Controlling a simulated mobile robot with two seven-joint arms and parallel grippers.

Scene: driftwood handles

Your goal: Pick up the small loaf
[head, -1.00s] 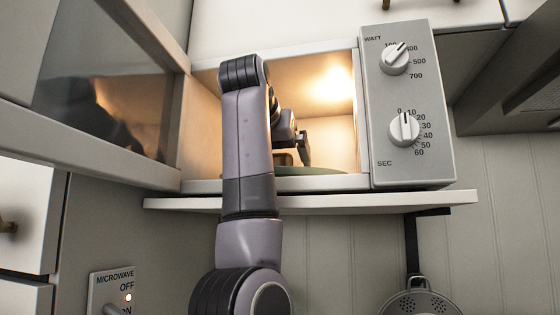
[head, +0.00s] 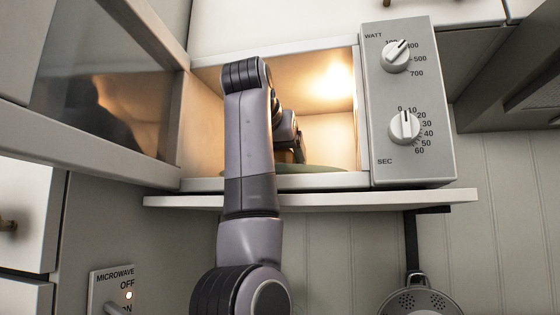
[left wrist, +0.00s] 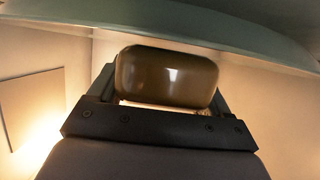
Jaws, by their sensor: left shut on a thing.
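The small loaf (left wrist: 167,72) is brown, smooth and rounded, and shows large in the left wrist view. My left gripper (left wrist: 163,88) is shut on it, with one finger at each end of the loaf. In the head view my left gripper (head: 297,152) is inside the open microwave (head: 270,186), low over a green plate (head: 312,169). My arm hides most of the gripper there, and I cannot make out the loaf in that view. Whether the loaf still touches the plate I cannot tell. My right gripper is not in view.
The microwave door (head: 110,85) stands open on the left. The control panel (head: 408,110) with two knobs is on the right. The microwave sits on a white shelf (head: 400,200). A colander (head: 420,299) hangs below it. A wall switch (head: 113,292) is at lower left.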

